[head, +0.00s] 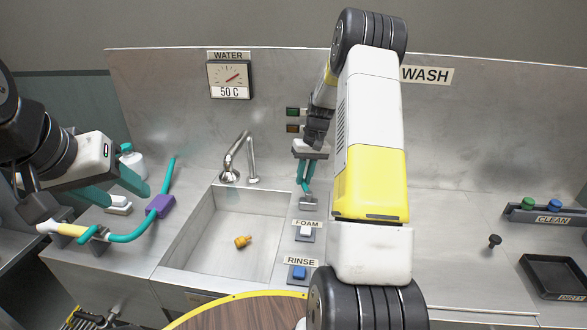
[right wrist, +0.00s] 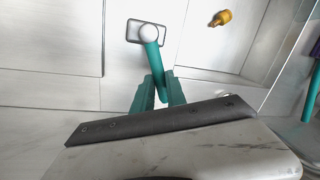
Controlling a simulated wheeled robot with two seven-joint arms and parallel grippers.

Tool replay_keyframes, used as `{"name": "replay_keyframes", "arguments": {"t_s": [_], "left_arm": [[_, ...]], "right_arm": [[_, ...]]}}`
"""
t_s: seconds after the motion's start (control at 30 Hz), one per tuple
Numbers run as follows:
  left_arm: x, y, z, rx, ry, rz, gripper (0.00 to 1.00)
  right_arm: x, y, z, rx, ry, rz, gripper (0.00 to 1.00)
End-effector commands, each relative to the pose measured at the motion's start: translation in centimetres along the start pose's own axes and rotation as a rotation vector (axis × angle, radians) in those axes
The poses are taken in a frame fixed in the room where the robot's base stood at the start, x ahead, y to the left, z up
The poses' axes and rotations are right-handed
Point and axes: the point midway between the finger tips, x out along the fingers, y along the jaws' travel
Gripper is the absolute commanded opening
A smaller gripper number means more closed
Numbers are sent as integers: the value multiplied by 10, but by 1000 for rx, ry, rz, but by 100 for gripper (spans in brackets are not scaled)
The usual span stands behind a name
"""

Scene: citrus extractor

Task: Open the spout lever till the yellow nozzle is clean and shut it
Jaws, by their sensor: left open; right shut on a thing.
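The yellow nozzle (head: 242,241) lies on the sink floor; it also shows at the top of the right wrist view (right wrist: 222,18). It looks orange-yellow, too small to tell whether it is dirty. The teal spout lever (right wrist: 152,57) rises from a grey base plate (head: 309,201) right of the sink. My right gripper (right wrist: 160,88) is shut on the lever's upper part. It also shows in the head view (head: 305,172), partly hidden by my arm. My left gripper (head: 117,187) is open and empty, left of the sink. The metal spout (head: 238,155) stands behind the basin; I see no water flowing.
A white bottle (head: 131,160) stands behind my left gripper. FOAM (head: 306,233) and RINSE (head: 299,273) buttons are on the right rim. A dark DIRTY tray (head: 556,277) sits far right.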

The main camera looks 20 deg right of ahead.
Motion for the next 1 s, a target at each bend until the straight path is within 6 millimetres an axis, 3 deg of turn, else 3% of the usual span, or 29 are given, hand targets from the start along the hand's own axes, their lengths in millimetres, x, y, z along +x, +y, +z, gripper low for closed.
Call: {"name": "replay_keyframes", "arguments": {"t_s": [0.47,1.0], "left_arm": [[0,0,0,0,0,0,51],[0,0,0,0,0,0,51]], "right_arm": [[5,-29,4,-446,-88,0,0],[10,-53,23,-919,-183,0,0]]}}
